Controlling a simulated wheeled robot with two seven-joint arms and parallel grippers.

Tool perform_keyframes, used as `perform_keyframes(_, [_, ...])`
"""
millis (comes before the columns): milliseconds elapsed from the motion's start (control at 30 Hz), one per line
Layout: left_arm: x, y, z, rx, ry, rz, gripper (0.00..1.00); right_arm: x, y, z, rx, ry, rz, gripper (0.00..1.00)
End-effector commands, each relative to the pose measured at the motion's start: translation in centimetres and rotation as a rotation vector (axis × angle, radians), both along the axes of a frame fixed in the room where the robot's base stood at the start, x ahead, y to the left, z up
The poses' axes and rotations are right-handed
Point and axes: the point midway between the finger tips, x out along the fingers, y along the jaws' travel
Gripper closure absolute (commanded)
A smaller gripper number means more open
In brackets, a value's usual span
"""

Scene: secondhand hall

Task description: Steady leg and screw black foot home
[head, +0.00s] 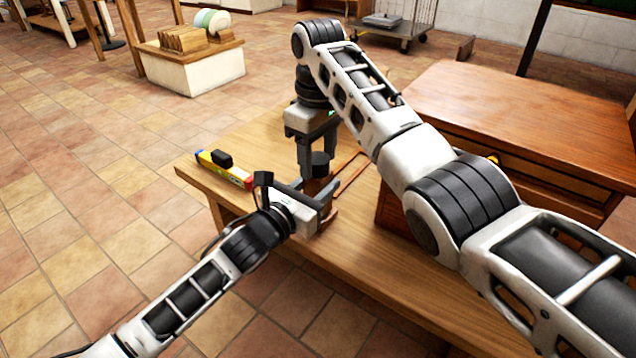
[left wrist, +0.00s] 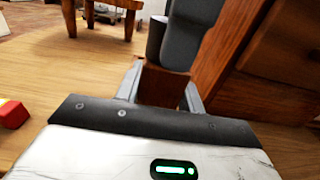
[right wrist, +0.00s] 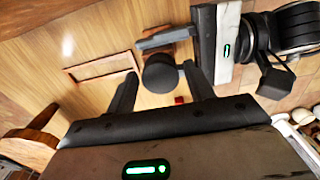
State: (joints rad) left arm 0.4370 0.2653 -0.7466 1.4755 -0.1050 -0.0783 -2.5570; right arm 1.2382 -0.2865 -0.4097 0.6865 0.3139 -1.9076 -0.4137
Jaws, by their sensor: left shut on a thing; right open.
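My left gripper (head: 318,204) is shut on a brown wooden leg (left wrist: 163,87), which stands between its fingers above the wooden table. The black foot (head: 319,160) is a short dark cylinder at the leg's top end; it also shows in the right wrist view (right wrist: 160,74). I cannot tell whether its thread is engaged or how far. My right gripper (head: 318,150) points down from above and is open, its fingers on either side of the foot. In the right wrist view a gap shows between each finger and the foot. The right gripper partly hides the foot in the left wrist view.
A yellow and red tool (head: 224,168) with a black piece lies near the table's left edge (head: 205,188). A wooden cabinet (head: 505,105) stands close at the right. A thin wooden frame (right wrist: 100,65) lies flat behind the grippers.

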Motion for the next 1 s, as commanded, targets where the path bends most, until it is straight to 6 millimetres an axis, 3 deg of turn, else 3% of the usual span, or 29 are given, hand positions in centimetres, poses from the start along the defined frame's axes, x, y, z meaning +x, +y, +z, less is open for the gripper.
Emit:
perform_keyframes(300, [-0.02, 0.00, -0.12, 0.001, 0.003, 0.000, 0.86, 0.01, 0.01, 0.02, 0.000, 0.000, 0.036, 0.47])
perform_keyframes(633, [-0.03, 0.00, -0.12, 0.001, 0.003, 0.000, 0.86, 0.00, 0.00, 0.02, -0.002, 0.000, 0.474, 0.47])
perform_keyframes(900, [-0.02, 0.00, -0.12, 0.001, 0.003, 0.000, 0.86, 0.00, 0.03, 0.02, 0.001, 0.000, 0.522, 0.47])
perform_keyframes(1000, [-0.02, 0.00, -0.12, 0.001, 0.003, 0.000, 0.86, -0.01, 0.02, 0.02, 0.000, 0.000, 0.521, 0.75])
